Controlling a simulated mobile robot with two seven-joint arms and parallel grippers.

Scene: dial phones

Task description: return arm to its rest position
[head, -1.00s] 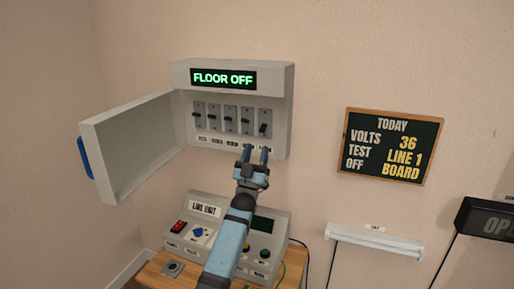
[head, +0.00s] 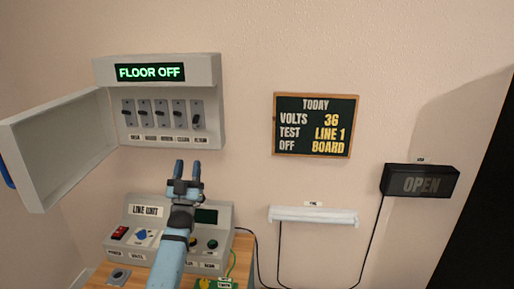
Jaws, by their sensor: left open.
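My left gripper (head: 187,172) is open and empty, its two fingertips pointing up, just below the wall box. My blue left arm reaches up from the bottom, in front of the line unit. The grey wall box (head: 214,104) has its door (head: 62,140) swung open to the left. Its display (head: 150,72) reads "FLOOR OFF" in green. Several breaker switches (head: 161,112) sit in a row inside, the rightmost set differently from the others. My right gripper is not in view.
The grey line unit (head: 117,233) stands on a wooden table (head: 242,254). A chalkboard (head: 315,125) reading "TODAY" hangs on the wall. A white lamp (head: 313,216) and an "OPEN" sign (head: 421,182) with hanging cords are to the right. Bare wall lies between the gripper and the lamp.

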